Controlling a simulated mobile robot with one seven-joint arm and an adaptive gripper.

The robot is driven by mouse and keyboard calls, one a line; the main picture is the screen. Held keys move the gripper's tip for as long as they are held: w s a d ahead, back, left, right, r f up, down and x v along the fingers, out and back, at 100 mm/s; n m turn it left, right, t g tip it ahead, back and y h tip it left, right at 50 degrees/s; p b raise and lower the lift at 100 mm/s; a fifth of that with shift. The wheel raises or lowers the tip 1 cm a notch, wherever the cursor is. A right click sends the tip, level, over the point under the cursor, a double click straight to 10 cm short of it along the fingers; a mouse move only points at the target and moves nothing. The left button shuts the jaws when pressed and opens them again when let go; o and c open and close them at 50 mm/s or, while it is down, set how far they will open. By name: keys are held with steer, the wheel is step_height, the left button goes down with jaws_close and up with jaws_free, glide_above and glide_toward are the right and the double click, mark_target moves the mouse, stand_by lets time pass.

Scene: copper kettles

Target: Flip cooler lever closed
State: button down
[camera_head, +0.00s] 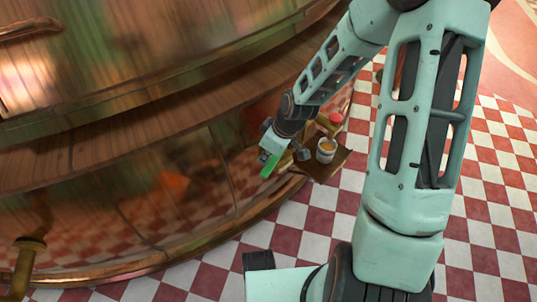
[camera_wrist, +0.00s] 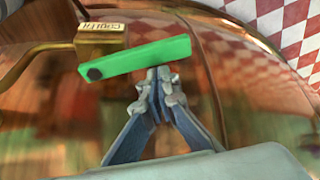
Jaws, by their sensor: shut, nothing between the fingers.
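The green lever (camera_wrist: 135,58) shows in the wrist view as a flat bar, tilted slightly with its right end higher. A dark round pivot is at its left end. A brass block (camera_wrist: 101,38) with a white printed label stands just behind the lever, with a brass pipe running left. My gripper (camera_wrist: 161,76) is shut and empty, its fingertips at the lever's lower edge, right of the middle. I cannot tell whether they touch it. In the head view the green lever (camera_head: 269,167) hangs beside my gripper (camera_head: 268,156), close to the copper vessel's lower wall.
The large curved copper vessel (camera_head: 170,190) fills the left. A brown shelf (camera_head: 333,163) right of my gripper holds a small cup (camera_head: 326,150), with a red round thing (camera_head: 336,118) behind it. The checkered floor (camera_head: 300,218) is open in front.

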steer(key=shift+w+a+f, duration=0.1)
steer(key=shift+f, duration=0.25)
steer(key=shift+s+d+n+p, duration=0.25)
steer(key=shift+n+p, duration=0.25)
steer(key=shift+p, duration=0.05)
steer(key=n+p, duration=0.1)
steer(key=s+d+n+g+p, duration=0.1)
steer(key=p, duration=0.1)
steer(key=shift+s+d+r+n, duration=0.1)
steer(key=shift+d+r+n, duration=0.15)
steer(key=shift+d+n, duration=0.05)
steer(key=d+n+g+p, duration=0.3)
steer(key=d+n+p, duration=0.4)
steer(key=n, duration=0.2)
steer(key=shift+s+f+n, duration=0.15)
steer(key=shift+f+n, duration=0.1)
steer(key=shift+n, duration=0.05)
steer(key=shift+d, duration=0.1)
steer(key=shift+d+r+p, duration=0.1)
steer(key=shift+p, duration=0.2)
stand_by(0.3)
